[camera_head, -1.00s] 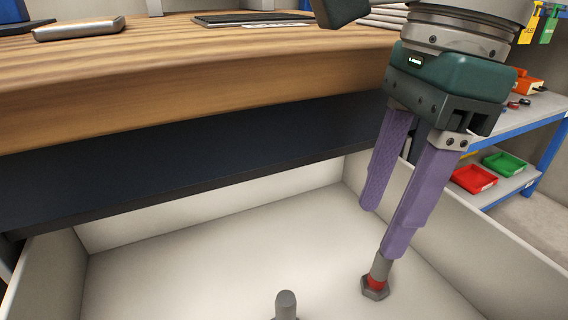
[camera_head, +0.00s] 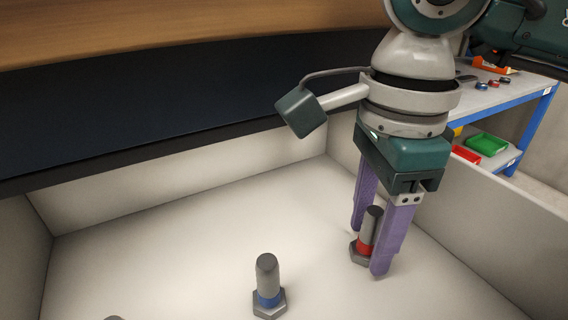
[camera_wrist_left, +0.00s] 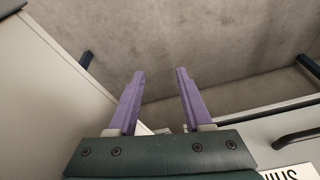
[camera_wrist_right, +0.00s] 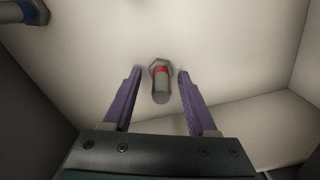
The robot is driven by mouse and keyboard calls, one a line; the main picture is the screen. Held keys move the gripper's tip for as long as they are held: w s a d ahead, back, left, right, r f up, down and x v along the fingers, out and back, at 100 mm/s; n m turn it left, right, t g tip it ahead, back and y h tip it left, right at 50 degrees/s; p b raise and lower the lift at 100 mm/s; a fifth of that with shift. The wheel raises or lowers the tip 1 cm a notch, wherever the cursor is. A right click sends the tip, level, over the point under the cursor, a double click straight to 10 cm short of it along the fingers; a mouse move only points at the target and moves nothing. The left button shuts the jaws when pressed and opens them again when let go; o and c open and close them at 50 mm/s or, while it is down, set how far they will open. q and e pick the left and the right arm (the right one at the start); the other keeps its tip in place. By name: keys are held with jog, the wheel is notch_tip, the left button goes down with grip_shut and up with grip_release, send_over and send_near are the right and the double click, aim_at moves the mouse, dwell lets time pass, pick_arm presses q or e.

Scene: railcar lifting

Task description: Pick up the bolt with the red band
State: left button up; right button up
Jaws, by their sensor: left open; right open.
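The bolt with the red band (camera_head: 366,236) stands upright on its hex head on the drawer floor, its grey shank pointing up. It also shows in the right wrist view (camera_wrist_right: 160,82), between the finger lines and near the tips. My right gripper (camera_head: 370,250) points down with its purple fingers open, one on each side of this bolt; no grip on it shows. In the head view the near finger covers part of the bolt's head. My left gripper (camera_wrist_left: 158,75) is open and empty above a plain grey floor. It is outside the head view.
A bolt with a blue band (camera_head: 267,288) stands to the left in the same white drawer (camera_head: 180,240); another grey tip (camera_head: 114,318) shows at the bottom edge. The drawer's right wall (camera_head: 480,225) is close to my right gripper. The wooden worktop (camera_head: 180,35) overhangs the back.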

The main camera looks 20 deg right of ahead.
grip_shut()
dwell(0.4)
jog(key=shift+r, duration=0.1)
